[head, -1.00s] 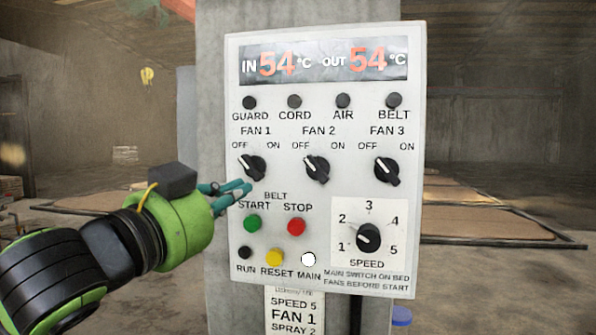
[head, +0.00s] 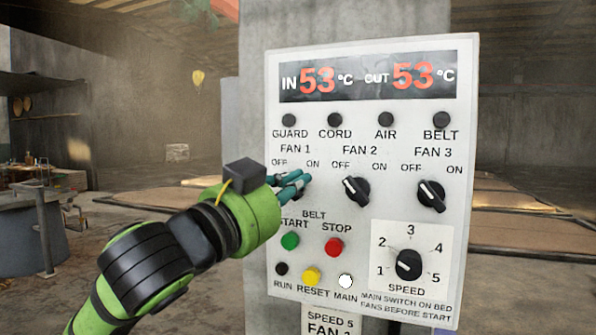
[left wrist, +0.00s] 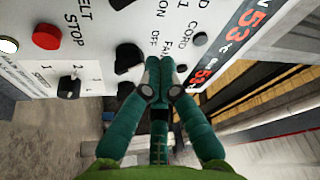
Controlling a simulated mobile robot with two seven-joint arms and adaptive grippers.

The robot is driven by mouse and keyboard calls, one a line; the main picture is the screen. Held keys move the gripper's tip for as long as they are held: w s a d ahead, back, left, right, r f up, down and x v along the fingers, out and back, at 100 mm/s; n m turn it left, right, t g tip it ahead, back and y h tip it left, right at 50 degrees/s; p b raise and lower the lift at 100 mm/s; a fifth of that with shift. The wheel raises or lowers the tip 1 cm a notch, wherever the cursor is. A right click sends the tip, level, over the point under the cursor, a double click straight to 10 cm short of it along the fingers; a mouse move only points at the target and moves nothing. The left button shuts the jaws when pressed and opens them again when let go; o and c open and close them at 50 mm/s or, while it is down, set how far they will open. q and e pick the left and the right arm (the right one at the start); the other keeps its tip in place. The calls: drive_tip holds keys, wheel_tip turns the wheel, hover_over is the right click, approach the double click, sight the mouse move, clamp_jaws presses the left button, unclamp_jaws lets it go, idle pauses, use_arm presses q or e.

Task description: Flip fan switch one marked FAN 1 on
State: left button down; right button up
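The grey control panel (head: 375,110) fills the right-middle of the head view, tilted slightly. The black FAN 1 switch (head: 298,195) is mostly covered by my left gripper (head: 303,180), so its pointer cannot be read. The gripper's teal fingers are drawn close together, with their tips over the switch; whether they touch it I cannot tell. In the left wrist view the fingertips (left wrist: 160,64) converge in front of the panel with nothing visible between them. The FAN 2 (head: 356,191) and FAN 3 (head: 431,195) switches point up-left, toward OFF. My right gripper is not in view.
The green START (head: 290,241), red STOP (head: 333,247) and yellow RESET (head: 311,276) buttons sit below the switches. The white MAIN lamp (head: 346,281) and SPEED dial (head: 409,264) are lower right.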

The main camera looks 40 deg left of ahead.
use_arm(q)
drive_tip(key=p+x, duration=0.2)
drive_tip(key=x, duration=0.4)
drive_tip(key=shift+w+d+r, duration=0.15)
drive_tip(key=shift+w+r, duration=0.05)
drive_tip(key=shift+w, duration=0.05)
drive_tip(key=a+f, duration=0.1)
drive_tip(key=s+a+f+b, duration=0.1)
drive_tip(key=shift+a+f, duration=0.1)
drive_tip(key=shift+f, duration=0.2)
drive_tip(key=shift+s+a+f, duration=0.2)
drive_tip(key=shift+a, duration=0.25)
drive_tip(key=shift+w, duration=0.15)
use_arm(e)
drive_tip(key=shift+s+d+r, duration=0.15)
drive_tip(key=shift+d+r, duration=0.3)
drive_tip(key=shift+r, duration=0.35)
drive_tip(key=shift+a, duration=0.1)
